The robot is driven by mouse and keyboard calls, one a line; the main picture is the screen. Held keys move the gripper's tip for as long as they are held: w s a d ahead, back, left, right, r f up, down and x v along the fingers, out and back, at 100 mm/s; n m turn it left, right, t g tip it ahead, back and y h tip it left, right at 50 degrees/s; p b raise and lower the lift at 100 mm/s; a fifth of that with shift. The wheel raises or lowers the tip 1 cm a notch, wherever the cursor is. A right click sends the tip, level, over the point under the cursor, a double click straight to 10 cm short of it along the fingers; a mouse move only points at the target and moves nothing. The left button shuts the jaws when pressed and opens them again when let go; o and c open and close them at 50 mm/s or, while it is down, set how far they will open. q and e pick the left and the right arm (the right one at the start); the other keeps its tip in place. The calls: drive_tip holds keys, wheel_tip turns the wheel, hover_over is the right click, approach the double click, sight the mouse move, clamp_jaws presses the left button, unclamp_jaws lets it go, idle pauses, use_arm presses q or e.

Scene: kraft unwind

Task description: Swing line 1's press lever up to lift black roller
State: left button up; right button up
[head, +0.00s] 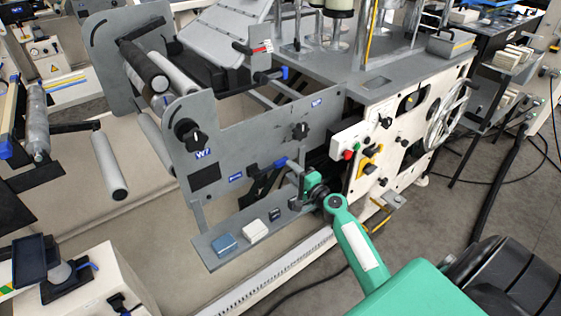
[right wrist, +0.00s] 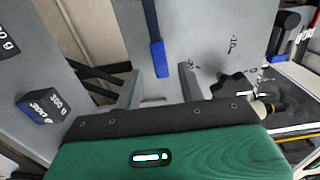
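A lever with a blue grip (head: 280,162) sits low on the grey side plate marked W1; I take it for the press lever. In the right wrist view its blue end (right wrist: 157,58) points down between the fingertips of my right gripper (right wrist: 160,82). The fingers are apart, with a visible gap on each side of the grip. In the head view my right gripper (head: 298,178) is beside the grip, partly hidden by its own wrist. The black roller (head: 146,69) lies at the upper left, between the side plates. My left gripper is out of view.
Below the lever, a grey shelf (head: 208,253) carries several blocks, including a blue one (head: 224,243) and a white one (head: 254,231). A black knob (right wrist: 230,85) is just right of my fingers. A white control panel (head: 362,142) stands right of the plate.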

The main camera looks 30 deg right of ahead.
sight(283, 164)
drive_tip(key=shift+w+a, duration=0.2)
drive_tip(key=shift+w, duration=2.9)
drive_tip(key=shift+c, duration=0.2)
clamp_jaws()
